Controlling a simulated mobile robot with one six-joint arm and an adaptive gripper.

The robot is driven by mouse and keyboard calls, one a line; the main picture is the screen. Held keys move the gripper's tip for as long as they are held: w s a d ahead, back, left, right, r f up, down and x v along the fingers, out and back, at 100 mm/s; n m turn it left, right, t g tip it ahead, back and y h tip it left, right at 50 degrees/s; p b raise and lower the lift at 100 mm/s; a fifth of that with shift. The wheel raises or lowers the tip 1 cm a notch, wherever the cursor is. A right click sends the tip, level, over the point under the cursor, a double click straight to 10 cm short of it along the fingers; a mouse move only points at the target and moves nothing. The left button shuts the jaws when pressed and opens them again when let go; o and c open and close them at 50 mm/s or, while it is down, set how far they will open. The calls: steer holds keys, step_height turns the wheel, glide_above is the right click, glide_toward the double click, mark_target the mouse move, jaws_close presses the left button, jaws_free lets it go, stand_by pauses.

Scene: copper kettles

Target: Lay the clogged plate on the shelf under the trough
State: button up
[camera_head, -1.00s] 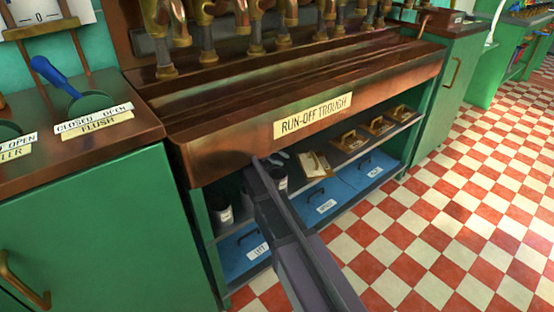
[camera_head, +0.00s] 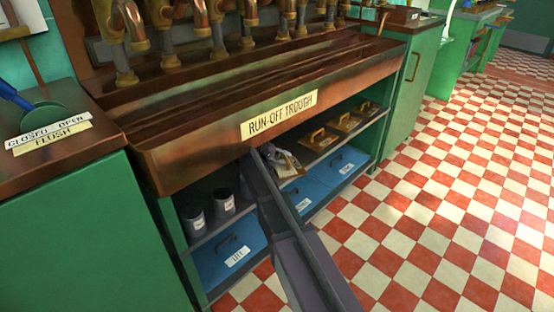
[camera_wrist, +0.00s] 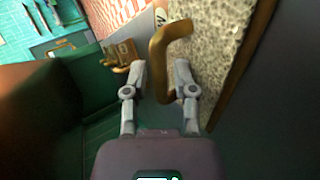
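The clogged plate (camera_head: 291,170), speckled tan with a brass handle, is at the upper shelf (camera_head: 205,236) under the run-off trough (camera_head: 190,152), near the shelf's front edge. Whether it lies fully flat is hard to tell. My gripper (camera_head: 281,157) is at the plate, partly hidden by my arm. In the wrist view the plate's speckled face (camera_wrist: 212,40) fills the upper right. Its brass handle (camera_wrist: 166,50) reaches down between the fingers of my gripper (camera_wrist: 160,80). The fingers are spread, with gaps visible on both sides of the handle.
Several handled plates (camera_head: 343,122) lie on the upper shelf to the right. Two dark cups (camera_head: 194,222) stand on it to the left. Blue labelled bins (camera_head: 228,262) fill the lower shelf. The trough overhangs the shelf closely. The checkered floor (camera_head: 440,200) is clear at right.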

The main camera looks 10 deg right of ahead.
steer(key=shift+d+f, duration=0.2)
steer(key=shift+d, duration=0.1)
jaws_close()
steer(key=shift+w, duration=0.1)
steer(key=shift+w+a, duration=0.3)
steer(key=shift+w, duration=0.25)
steer(key=shift+w+a, duration=0.3)
steer(key=shift+w, duration=0.25)
steer(key=shift+o, duration=1.6)
jaws_free()
